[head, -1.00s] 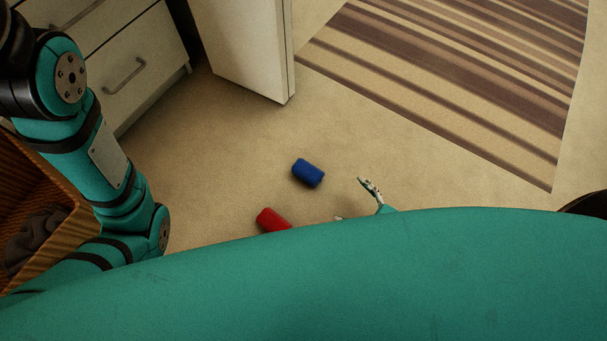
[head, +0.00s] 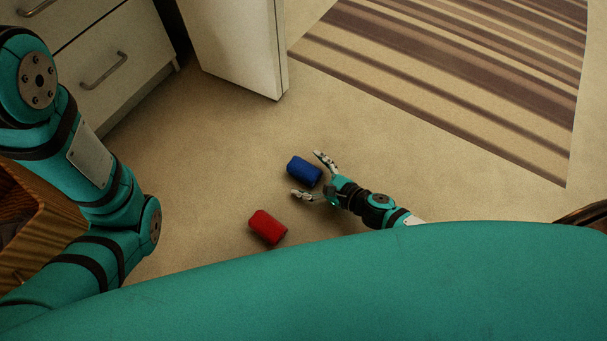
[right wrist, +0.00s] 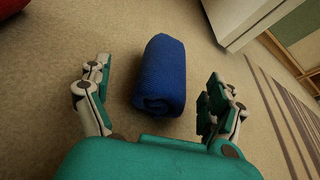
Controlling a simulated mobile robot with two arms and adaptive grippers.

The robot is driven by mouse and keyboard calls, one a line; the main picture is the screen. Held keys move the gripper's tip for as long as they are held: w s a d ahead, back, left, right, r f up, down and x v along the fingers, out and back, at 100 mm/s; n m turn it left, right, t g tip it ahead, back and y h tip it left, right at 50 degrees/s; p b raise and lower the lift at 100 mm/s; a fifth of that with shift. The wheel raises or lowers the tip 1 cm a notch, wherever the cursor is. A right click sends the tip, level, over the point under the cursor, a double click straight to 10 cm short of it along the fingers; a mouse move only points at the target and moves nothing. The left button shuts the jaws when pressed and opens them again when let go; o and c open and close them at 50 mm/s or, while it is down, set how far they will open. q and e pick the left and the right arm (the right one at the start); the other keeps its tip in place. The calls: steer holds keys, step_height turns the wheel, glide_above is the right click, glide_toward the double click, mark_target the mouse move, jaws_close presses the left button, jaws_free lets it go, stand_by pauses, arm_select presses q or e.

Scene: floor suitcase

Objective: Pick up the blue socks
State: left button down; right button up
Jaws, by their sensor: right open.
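The blue socks (head: 304,171) are a rolled bundle lying on the carpet in the middle of the head view. My right gripper (head: 315,176) is open, with its fingertips on either side of the near end of the bundle. In the right wrist view the blue socks (right wrist: 163,76) lie between the two spread fingers of my right gripper (right wrist: 155,90), with a visible gap on each side. My left arm shows at the left of the head view, but its gripper is out of sight.
A red rolled bundle (head: 268,227) lies on the carpet just nearer than the blue one. A wooden box (head: 40,235) stands at the left. A white drawer cabinet (head: 110,65) and a white panel (head: 235,45) stand behind. A striped rug (head: 460,85) lies at the right.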

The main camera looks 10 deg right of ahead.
steer(key=shift+w+a+f, duration=0.3)
steer(key=shift+w+a, duration=0.1)
steer(key=shift+w, duration=0.15)
steer(key=c, duration=1.2)
